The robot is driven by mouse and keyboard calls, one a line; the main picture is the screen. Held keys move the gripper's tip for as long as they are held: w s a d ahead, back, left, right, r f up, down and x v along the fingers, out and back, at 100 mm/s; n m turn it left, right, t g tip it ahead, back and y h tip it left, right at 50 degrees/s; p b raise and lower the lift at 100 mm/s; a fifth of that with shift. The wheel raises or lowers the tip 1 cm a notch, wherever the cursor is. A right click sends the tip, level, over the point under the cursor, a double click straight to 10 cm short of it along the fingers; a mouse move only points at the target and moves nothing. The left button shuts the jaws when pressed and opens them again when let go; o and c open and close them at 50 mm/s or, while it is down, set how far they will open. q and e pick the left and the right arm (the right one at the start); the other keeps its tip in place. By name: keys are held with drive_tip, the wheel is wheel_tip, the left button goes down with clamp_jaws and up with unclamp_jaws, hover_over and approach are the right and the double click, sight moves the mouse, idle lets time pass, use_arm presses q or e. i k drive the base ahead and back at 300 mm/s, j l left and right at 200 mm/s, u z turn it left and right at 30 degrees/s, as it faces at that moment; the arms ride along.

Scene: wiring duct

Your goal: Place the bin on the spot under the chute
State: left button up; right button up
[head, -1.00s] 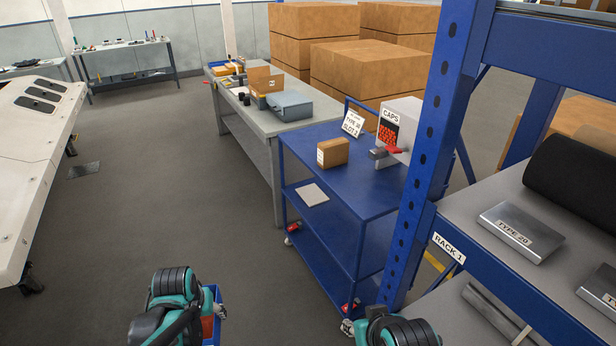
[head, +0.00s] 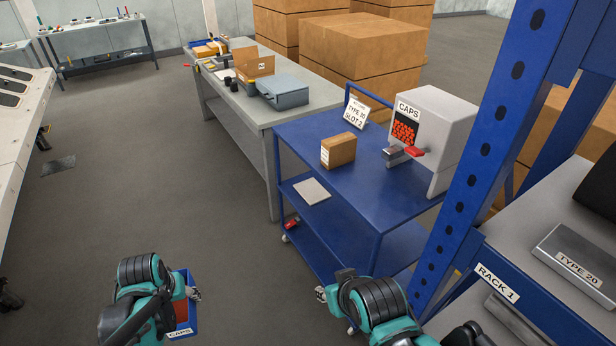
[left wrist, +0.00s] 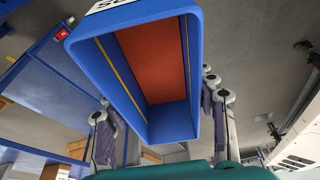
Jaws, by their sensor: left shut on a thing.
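The bin (head: 192,318) is blue with a CAPS label and a reddish-orange inside. My left gripper (head: 192,292) is shut on it, low in the head view and clear of the cart. In the left wrist view the bin (left wrist: 92,62) looks empty, with a finger on either side. The chute belongs to a grey CAPS dispenser (head: 450,130) with red caps in its window, standing on the blue cart's top (head: 345,195). A metal piece and a red part stick out at its front. My right gripper (head: 322,294) is beside the cart, its jaws too small to read.
A small brown box (head: 338,150) and a TYPE 20 SLOT 2 sign (head: 356,113) stand on the cart. The blue rack post (head: 490,140) rises close on the right. A grey workbench (head: 262,115) is behind the cart. The floor to the left is open.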

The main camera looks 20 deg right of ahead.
sight(371, 187)
drive_tip(key=i+z, duration=0.25)
drive_tip(key=z, duration=0.2)
drive_tip(key=i+j+z, duration=0.15)
drive_tip(key=z, duration=0.35)
drive_tip(key=i+j+z, duration=0.25)
drive_tip(key=z, duration=0.2)
drive_tip(key=i+j+z, duration=0.2)
drive_tip(key=z, duration=0.2)
drive_tip(key=i+j+z, duration=0.15)
drive_tip(key=z, duration=0.25)
drive_tip(key=i+j+z, duration=0.1)
drive_tip(key=j+z, duration=0.25)
drive_tip(key=i+j+z, duration=0.1)
drive_tip(key=j+z, duration=0.3)
drive_tip(key=l, duration=0.1)
